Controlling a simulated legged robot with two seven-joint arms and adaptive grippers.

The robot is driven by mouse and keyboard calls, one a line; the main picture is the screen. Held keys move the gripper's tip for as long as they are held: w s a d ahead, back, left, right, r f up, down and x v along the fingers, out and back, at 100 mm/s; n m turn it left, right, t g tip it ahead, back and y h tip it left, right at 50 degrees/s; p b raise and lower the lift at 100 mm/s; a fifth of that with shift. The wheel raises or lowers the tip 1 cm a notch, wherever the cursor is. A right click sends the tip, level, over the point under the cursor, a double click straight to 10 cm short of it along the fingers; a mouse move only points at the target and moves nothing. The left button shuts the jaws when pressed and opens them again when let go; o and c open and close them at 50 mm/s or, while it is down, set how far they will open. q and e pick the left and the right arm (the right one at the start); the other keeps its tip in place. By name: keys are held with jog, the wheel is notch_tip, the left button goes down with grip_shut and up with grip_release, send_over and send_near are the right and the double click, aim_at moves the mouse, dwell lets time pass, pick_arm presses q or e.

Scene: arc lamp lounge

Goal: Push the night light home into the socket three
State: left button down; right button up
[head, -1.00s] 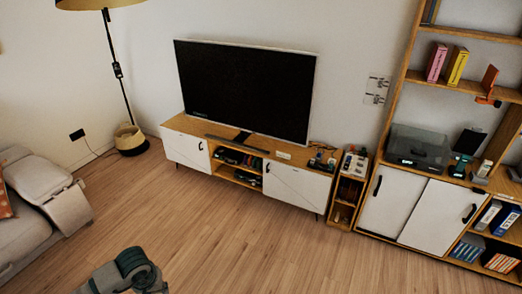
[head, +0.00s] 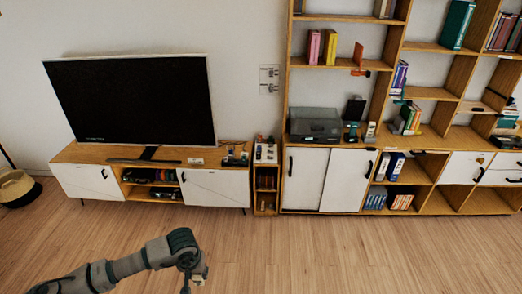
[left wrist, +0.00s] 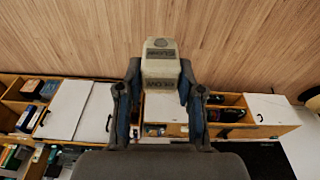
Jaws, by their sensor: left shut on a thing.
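My left gripper (head: 196,276) is low in the head view, over the wooden floor and well in front of the furniture. In the left wrist view my left gripper (left wrist: 160,86) is shut on the cream night light (left wrist: 160,62), a blocky body with a small dark mark on top and lettering on its face. Wall sockets (head: 269,80) show as pale plates between the television and the tall shelf, far from the gripper. Their numbers are too small to read, so I cannot tell which is socket three. My right gripper is out of view.
A low TV cabinet (head: 208,190) with a television (head: 130,100) stands left. A narrow shelf unit (head: 266,182) fills the gap below the sockets. A tall bookcase (head: 425,93) stands right. The floor (head: 330,250) in front is clear.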

pick_arm(q)
jog(key=shift+a, duration=0.2)
jog(key=c, duration=1.5)
grip_release()
jog(key=c, duration=0.4)
jog(key=shift+d, duration=0.15)
grip_shut()
jog(key=shift+r, duration=0.1)
jog(key=shift+r+p, duration=1.05)
jog(key=shift+r, duration=1.35)
